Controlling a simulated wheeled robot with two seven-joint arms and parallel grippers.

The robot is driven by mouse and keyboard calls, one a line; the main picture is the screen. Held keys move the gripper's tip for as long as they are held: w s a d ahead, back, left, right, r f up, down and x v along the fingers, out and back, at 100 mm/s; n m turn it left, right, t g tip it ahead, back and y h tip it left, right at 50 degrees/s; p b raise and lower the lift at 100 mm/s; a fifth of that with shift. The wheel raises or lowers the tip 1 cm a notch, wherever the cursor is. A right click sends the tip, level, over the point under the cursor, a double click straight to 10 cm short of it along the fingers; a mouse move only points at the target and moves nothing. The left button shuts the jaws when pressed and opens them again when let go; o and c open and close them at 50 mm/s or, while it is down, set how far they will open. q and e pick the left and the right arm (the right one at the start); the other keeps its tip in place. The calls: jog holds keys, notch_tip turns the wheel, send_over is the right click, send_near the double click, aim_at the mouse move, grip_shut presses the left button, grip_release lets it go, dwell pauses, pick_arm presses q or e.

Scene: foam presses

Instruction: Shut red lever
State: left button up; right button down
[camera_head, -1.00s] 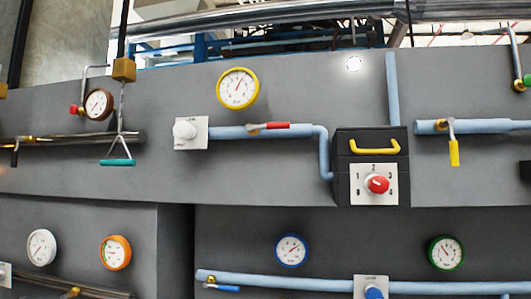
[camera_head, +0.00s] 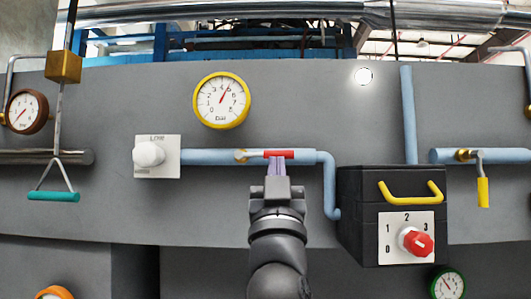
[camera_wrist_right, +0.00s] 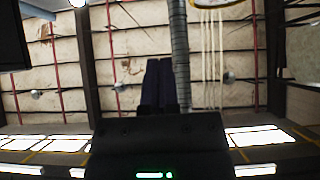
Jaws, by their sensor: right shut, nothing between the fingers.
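The red lever (camera_head: 292,154) lies level along the upper blue pipe (camera_head: 208,157), its brass valve (camera_head: 241,155) at the left end. My right gripper (camera_head: 276,163) points up from below, shut and empty. Its fingertips are right at the lower edge of the red handle, near the handle's middle; I cannot tell whether they touch it. In the right wrist view the dark fingers (camera_wrist_right: 160,82) are together, and the lever does not show there. My left gripper is not in view.
A yellow gauge (camera_head: 222,100) hangs above the pipe. A white knob plate (camera_head: 170,142) is at left. At right a black box (camera_head: 361,230) juts out with a yellow handle (camera_head: 410,197) and red dial (camera_head: 417,243). A teal-handled pull (camera_head: 53,196) hangs far left.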

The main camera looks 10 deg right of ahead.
aim_at(268, 154)
jog(key=shift+s+d, duration=0.1)
jog(key=shift+s, duration=0.1)
jog(key=p+x, duration=0.5)
jog(key=x, duration=0.6)
notch_tip(268, 154, down, 5)
jog(key=shift+w+r+b, duration=0.1)
jog(key=shift+w+b, duration=0.1)
jog(key=shift+b, duration=0.1)
jog(key=shift+d, duration=0.1)
